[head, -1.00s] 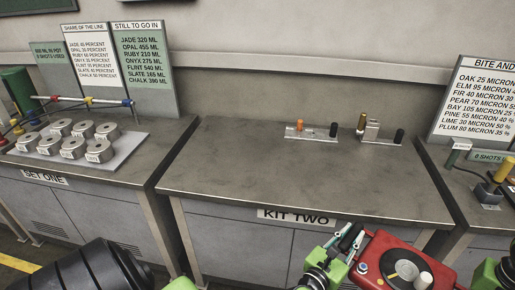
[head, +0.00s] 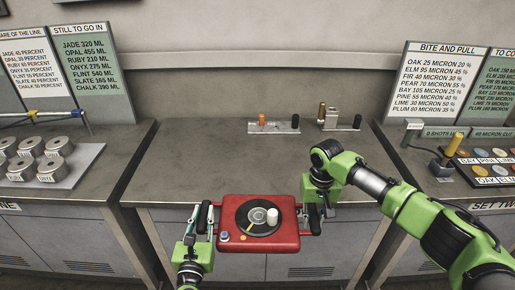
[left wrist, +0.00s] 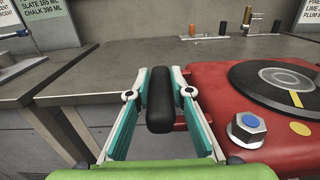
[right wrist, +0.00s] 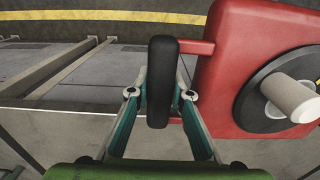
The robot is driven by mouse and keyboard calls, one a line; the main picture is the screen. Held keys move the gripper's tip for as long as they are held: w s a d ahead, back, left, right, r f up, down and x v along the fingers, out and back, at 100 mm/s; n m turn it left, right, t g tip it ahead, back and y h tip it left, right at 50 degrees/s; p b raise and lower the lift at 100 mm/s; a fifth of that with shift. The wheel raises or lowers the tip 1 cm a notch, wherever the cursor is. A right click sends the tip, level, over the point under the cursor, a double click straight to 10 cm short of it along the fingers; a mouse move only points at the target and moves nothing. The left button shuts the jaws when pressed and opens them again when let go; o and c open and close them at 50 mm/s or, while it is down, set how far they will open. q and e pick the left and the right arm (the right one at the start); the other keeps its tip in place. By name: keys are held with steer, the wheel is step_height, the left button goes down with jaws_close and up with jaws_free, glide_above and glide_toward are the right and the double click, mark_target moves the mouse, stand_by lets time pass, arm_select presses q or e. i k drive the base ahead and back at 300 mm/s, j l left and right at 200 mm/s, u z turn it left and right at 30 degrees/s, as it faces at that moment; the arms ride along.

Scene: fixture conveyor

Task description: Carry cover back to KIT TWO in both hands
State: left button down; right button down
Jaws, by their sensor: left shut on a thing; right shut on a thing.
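The cover is a red box (head: 259,238) with a black dial, a white knob and a black handle on each side. In the head view it is held level at the front edge of the KIT TWO table (head: 200,165). My left gripper (head: 203,217) is shut on the cover's left handle (left wrist: 160,100). My right gripper (head: 314,216) is shut on its right handle (right wrist: 161,80). The cover hides the KIT TWO label. The left wrist view shows the cover's blue-capped bolt (left wrist: 247,124) and a yellow dot.
Two small metal plates stand at the back of the table, one with an orange peg (head: 262,118), one with a metal block (head: 330,117). The table's middle is clear. Side tables hold metal cylinders (head: 53,168) and a disc board (head: 480,160).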

mark_target(255, 171)
steer(key=i, duration=0.95)
